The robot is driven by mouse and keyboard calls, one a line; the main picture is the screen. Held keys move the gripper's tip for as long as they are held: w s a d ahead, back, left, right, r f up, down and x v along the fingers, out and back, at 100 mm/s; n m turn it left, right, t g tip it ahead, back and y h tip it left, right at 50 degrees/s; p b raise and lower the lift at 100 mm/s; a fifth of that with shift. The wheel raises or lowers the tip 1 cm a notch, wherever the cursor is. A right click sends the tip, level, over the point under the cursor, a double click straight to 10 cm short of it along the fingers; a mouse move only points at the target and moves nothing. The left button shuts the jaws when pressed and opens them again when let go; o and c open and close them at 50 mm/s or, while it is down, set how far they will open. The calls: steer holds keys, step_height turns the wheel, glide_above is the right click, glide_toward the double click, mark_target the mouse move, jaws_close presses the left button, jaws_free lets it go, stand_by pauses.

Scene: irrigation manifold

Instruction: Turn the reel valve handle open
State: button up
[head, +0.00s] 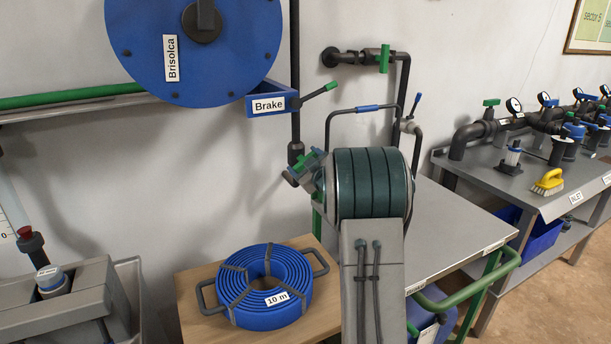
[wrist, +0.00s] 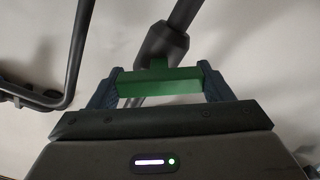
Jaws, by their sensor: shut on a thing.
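The reel valve handle is a green bar that lies crosswise between the two fingers of my gripper in the wrist view (wrist: 160,88). The fingers are shut on its two ends. It sits by a dark valve body (wrist: 162,42) on a pipe. In the head view, my gripper (head: 307,166) is at the lower end of the dark vertical pipe (head: 295,120) under the blue reel (head: 200,50). Green parts of the handle show there, but my gripper and wrist partly hide the handle and valve.
The brake lever (head: 320,92) with a green tip juts out above my gripper. A wall valve with a green handle (head: 384,58) and bent pipes stand to the right. A blue coiled hose (head: 262,288) lies on a wooden top below. A grey table (head: 455,222) is at right.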

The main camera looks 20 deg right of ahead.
steer(key=n+b, duration=0.6)
steer(key=b, duration=0.1)
steer(key=shift+f, duration=0.3)
steer(key=n+b, duration=0.4)
steer(key=n, duration=0.2)
steer(key=shift+r+b, duration=0.15)
steer(key=shift+b, duration=0.15)
steer(key=o, duration=1)
steer(key=shift+s, duration=0.15)
steer(key=s, duration=0.6)
steer(key=s+p, duration=0.1)
steer(key=s, duration=0.6)
steer(key=shift+s+d, duration=0.2)
steer(key=shift+s, duration=0.1)
steer(key=shift+r+p, duration=0.15)
steer(key=shift+p, duration=0.15)
